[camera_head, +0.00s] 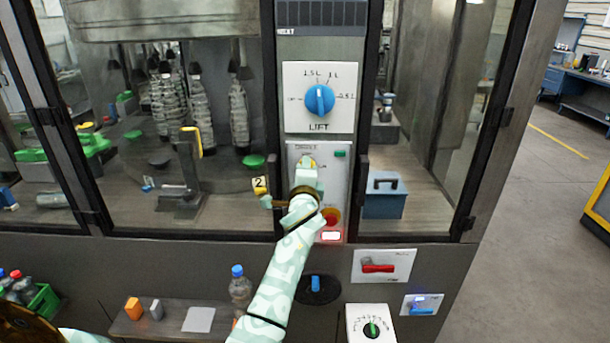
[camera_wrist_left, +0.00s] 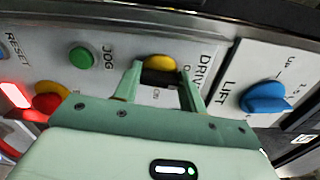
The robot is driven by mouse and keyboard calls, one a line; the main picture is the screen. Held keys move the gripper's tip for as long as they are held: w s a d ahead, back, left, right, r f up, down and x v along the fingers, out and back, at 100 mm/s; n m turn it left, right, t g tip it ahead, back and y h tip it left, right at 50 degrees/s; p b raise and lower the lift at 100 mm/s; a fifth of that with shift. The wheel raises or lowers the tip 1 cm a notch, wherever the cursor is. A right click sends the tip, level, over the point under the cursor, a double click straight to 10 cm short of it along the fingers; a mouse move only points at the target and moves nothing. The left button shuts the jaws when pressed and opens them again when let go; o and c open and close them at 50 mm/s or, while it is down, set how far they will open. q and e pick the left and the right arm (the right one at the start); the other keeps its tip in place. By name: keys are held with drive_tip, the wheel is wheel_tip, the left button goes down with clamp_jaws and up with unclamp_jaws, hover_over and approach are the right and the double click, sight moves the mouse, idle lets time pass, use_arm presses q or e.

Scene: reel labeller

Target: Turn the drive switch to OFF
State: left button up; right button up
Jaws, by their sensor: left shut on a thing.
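The drive switch is a yellow knob (camera_head: 308,162) on the grey control panel, below the LIFT plate. In the left wrist view the yellow knob (camera_wrist_left: 160,62) sits between my two finger tips, beside the DRIVE lettering. My left gripper (camera_head: 307,170) reaches up to the panel from below and is shut on the knob. The fingers (camera_wrist_left: 160,82) show on either side of it in the left wrist view. An ON mark shows just below the knob there. The fingers hide part of the knob, so I cannot tell which mark it points to. My right gripper is not in view.
The blue LIFT knob (camera_head: 319,99) is above. A green JOG button (camera_wrist_left: 80,57) and a red button with a yellow surround (camera_wrist_left: 50,100) share the panel. Door handles flank it. A bottle (camera_head: 240,287) stands on the shelf below. A red-handled switch (camera_head: 378,267) is lower right.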

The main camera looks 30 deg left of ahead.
use_arm(q)
drive_tip(key=shift+f+n, duration=0.1)
drive_tip(key=shift+n, duration=0.5)
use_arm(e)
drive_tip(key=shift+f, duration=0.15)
use_arm(q)
drive_tip(key=o, duration=1)
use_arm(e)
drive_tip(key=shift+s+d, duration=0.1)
